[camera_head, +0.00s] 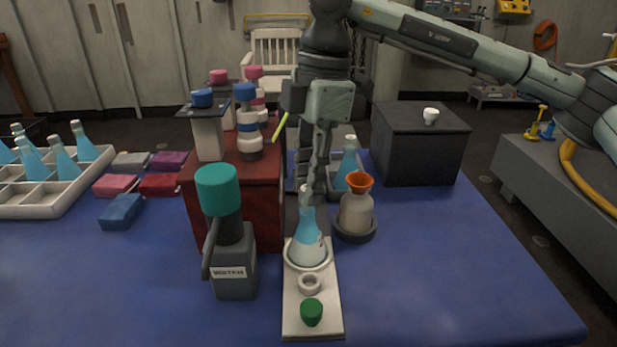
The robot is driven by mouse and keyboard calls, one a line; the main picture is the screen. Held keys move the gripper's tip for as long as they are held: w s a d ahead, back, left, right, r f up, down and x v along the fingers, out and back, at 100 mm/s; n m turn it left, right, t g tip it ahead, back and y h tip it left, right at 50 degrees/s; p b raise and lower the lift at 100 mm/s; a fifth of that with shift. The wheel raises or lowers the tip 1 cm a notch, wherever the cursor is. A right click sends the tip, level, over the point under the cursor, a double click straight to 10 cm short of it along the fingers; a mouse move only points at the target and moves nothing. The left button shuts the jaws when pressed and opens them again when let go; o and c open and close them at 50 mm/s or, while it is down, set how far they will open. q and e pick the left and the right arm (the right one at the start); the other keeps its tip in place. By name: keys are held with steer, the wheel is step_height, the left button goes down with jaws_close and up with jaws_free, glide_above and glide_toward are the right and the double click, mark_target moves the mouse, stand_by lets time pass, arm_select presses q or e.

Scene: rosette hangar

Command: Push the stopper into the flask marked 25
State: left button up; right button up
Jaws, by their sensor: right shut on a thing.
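My right gripper (315,190) points down and is shut at the neck of a flask with blue liquid (307,238). The flask is upright over the far part of a white board (296,317); I cannot tell whether it rests there. A small dark mark shows on its side, too small to read. A green stopper (311,311) sits on the near end of the board, apart from the flask. A white ring (309,284) lies between them. My left gripper is not in view.
A grey bottle with a teal cap (217,190) stands close left of the board. An orange-topped vessel (357,205) stands close right. A red box (266,215) with capped containers is behind left, a dark box (420,150) behind right. The blue table is clear at front right.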

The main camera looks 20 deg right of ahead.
steer(key=shift+f, duration=0.1)
stand_by(0.3)
steer(key=shift+f+b, duration=0.35)
steer(key=shift+b, duration=0.05)
steer(key=o, duration=0.9)
steer(key=shift+o, duration=0.4)
steer(key=o, duration=0.4)
steer(key=shift+o, duration=0.2)
steer(key=shift+r, duration=0.1)
